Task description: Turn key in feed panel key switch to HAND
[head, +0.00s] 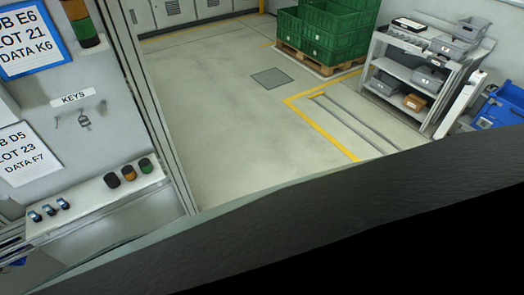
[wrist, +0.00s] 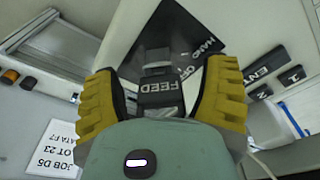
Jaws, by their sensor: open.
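My gripper (wrist: 161,84) is open in the wrist view, with one yellow ribbed finger on each side of a dark tag marked FEED (wrist: 158,94). A grey piece (wrist: 157,68), seemingly the key, shows just beyond the tag. Whether the fingers touch either is not clear. Behind them is the black switch plate (wrist: 178,32) of the feed panel, with the words HAND and OFF reading upside down at its right. The keyhole and the key's exact angle cannot be made out. The head view shows neither the gripper nor the switch.
Dark label plates (wrist: 266,63) lie right of the switch in the wrist view. In the head view, a KEYS board (head: 72,97) has a key (head: 84,122) hanging below it. Green crates (head: 325,30) and a grey shelf cart (head: 415,75) stand beyond open floor.

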